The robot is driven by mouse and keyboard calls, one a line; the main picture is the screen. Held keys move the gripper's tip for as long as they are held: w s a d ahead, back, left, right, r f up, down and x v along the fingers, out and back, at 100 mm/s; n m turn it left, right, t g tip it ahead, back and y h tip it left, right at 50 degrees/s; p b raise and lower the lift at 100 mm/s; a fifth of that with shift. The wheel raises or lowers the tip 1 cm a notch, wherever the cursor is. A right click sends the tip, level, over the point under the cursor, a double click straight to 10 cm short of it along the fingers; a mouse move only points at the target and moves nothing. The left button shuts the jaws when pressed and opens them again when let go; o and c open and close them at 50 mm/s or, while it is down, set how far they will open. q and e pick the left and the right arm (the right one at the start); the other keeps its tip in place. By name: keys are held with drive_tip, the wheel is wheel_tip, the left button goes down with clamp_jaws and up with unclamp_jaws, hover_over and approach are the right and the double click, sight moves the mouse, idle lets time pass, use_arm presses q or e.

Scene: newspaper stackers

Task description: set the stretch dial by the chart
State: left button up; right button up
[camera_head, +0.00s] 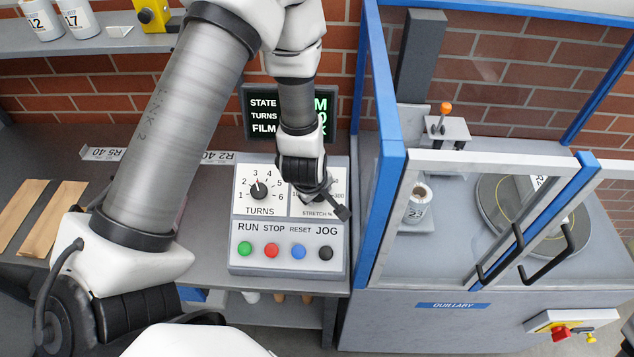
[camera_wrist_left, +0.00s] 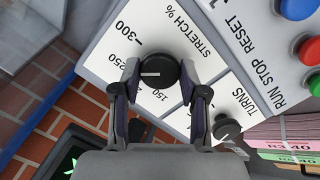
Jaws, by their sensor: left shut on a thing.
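The stretch dial (camera_wrist_left: 157,72) is a black knob with a white pointer line on the control panel. My left gripper (camera_wrist_left: 160,88) has a finger on either side of it and is shut on it. In the wrist view the pointer lies toward the picture's left, near the 250 mark; 300 and 150 are also readable, and the fingers hide part of the scale. In the head view my left gripper (camera_head: 318,190) covers most of this dial on the panel (camera_head: 240,222). I cannot make out a chart. My right gripper is not in view.
The turns dial (camera_head: 260,188) sits left of the stretch dial, above several coloured buttons. A display (camera_head: 262,116) behind is partly hidden by my arm. A blue-framed enclosure (camera_head: 377,150) stands close on the right, holding a white roll (camera_head: 417,206) and a turntable (camera_head: 490,215).

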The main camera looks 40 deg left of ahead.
use_arm(q)
drive_tip(key=shift+s+f, duration=0.1)
idle(0.5)
drive_tip(key=o, duration=1.1)
drive_tip(key=v, duration=1.2)
